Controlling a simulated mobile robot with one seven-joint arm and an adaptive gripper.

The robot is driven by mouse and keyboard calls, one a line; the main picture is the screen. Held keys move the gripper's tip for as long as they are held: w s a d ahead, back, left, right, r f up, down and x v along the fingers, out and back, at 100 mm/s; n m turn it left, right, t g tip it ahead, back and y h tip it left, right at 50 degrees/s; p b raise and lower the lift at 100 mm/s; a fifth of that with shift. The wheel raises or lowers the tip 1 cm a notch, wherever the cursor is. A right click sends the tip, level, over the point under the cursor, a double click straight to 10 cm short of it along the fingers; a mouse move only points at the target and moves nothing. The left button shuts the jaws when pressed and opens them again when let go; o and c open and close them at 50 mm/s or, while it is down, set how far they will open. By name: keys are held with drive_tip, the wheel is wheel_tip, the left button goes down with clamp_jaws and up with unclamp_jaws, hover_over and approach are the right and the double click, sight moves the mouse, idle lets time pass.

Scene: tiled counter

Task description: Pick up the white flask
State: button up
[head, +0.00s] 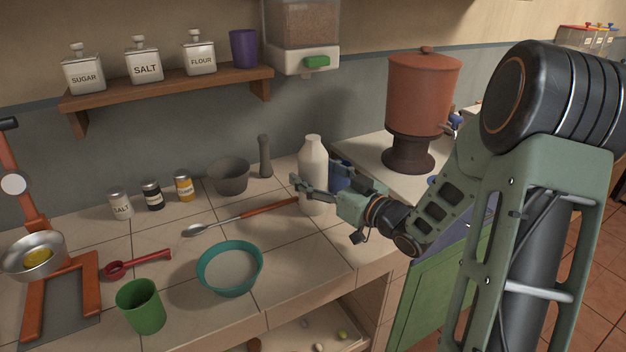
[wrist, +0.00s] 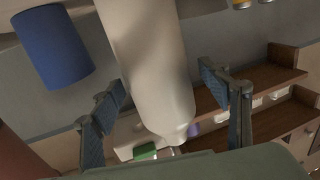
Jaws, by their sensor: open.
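The white flask (head: 314,160) stands upright at the back right of the tiled counter in the head view. My gripper (head: 300,187) is at its lower body, with its fingers across the front of the flask, which hide part of it. In the wrist view the white flask (wrist: 152,65) lies between the two spread fingers of my gripper (wrist: 165,88). A gap shows between each finger and the flask. The gripper is open and holds nothing.
A blue cup (wrist: 52,45) stands close beside the flask, partly hidden behind my gripper in the head view. A grey mortar (head: 229,177), a pestle (head: 265,157) and a long orange-handled spoon (head: 250,213) are to the left. A teal bowl (head: 230,270) is nearer the front.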

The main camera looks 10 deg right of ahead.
drive_tip(key=shift+w+a, duration=0.2)
drive_tip(key=shift+w, duration=0.25)
drive_tip(key=shift+r, duration=0.1)
drive_tip(key=c, duration=1.8)
drive_tip(key=shift+r, duration=0.2)
drive_tip(key=shift+c, duration=0.2)
